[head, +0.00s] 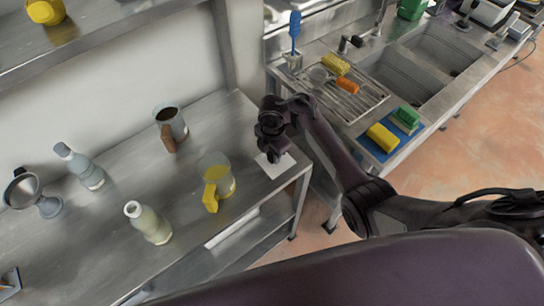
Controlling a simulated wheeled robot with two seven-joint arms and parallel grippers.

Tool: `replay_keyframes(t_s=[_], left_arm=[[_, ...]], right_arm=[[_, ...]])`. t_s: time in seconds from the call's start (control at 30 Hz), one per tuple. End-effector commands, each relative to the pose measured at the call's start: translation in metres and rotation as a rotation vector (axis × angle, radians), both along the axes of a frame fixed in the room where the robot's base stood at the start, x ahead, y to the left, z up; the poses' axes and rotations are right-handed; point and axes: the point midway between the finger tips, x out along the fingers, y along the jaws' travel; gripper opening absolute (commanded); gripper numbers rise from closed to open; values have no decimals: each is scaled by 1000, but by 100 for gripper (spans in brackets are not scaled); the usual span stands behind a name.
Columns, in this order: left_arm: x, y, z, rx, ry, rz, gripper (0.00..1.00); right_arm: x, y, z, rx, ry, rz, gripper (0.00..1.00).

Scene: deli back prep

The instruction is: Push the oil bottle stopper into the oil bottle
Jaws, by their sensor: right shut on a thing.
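The oil bottle (151,224) stands upright on the steel table at the lower left, with pale yellow-green contents and a pale, seemingly open mouth. My right gripper (271,153) is at the right end of this table, above a white sheet, to the right of the bottle and well apart from it. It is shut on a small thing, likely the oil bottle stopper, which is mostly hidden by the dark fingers. My left gripper is not in view.
A dark-filled jug (171,122), a bluish bottle (84,168) and a metal funnel-like item (32,194) stand farther back or left. The sink counter (424,108) is at the right.

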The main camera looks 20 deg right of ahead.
Motion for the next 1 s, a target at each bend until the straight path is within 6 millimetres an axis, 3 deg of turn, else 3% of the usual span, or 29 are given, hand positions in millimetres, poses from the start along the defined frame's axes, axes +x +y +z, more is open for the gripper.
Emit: replay_keyframes(t_s=[1.0], left_arm=[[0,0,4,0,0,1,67]], right_arm=[[0,0,8,0,0,0,0]])
